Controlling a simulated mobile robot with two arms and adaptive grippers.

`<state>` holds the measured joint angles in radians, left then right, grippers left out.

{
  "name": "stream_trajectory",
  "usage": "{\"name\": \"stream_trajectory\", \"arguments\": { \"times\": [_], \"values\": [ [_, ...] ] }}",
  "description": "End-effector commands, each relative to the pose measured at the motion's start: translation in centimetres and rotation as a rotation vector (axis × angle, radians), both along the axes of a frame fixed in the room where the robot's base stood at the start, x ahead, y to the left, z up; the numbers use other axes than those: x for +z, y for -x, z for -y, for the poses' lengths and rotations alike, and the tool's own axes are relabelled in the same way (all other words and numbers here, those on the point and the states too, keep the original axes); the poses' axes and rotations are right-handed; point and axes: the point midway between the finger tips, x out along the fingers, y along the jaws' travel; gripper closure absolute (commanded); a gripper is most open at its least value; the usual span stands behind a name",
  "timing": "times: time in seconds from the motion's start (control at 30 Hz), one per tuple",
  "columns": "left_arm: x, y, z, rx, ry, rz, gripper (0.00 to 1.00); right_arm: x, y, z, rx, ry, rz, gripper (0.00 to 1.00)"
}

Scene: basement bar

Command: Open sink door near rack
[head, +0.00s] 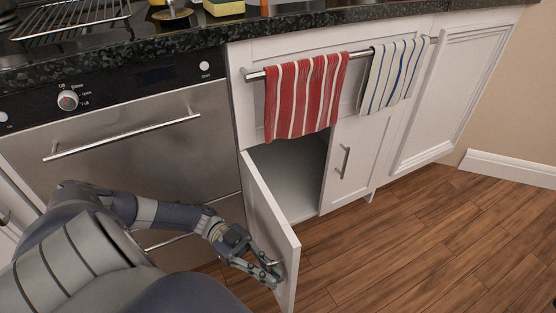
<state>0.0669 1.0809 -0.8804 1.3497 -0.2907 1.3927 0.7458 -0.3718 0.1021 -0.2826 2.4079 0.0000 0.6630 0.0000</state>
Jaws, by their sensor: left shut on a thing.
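The left sink door (267,229) is a white cabinet door that stands swung outward, hinged on its left edge. Behind it the pale cabinet interior (289,175) shows and looks empty. My left gripper (273,275) is at the door's outer face near its free edge, shut on the door handle, which is mostly hidden by the fingers. The right sink door (355,160) beside the opening is closed, with a vertical metal handle (345,162). A wire rack (77,17) lies on the counter at the upper left. My right gripper is not in view.
A red striped towel (304,97) and a white and blue striped towel (392,75) hang from a rail above the doors. A steel dishwasher (130,130) stands left of the door. The wooden floor (430,240) at the right is clear.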

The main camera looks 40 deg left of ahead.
Motion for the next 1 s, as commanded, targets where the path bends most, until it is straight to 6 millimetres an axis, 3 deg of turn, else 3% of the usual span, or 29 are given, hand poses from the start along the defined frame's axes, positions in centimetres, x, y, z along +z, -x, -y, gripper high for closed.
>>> {"name": "stream_trajectory", "arguments": {
  "times": [0.4,0.47,1.0],
  "values": [
    [0.13,0.02,-0.17,-0.005,0.002,0.002,1.0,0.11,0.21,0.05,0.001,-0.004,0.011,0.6],
    [0.13,0.02,-0.16,-0.005,0.002,0.003,0.83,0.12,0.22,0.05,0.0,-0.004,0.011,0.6],
    [0.07,-0.04,0.06,0.002,0.001,0.001,0.83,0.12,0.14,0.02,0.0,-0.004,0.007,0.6]
  ]
}}
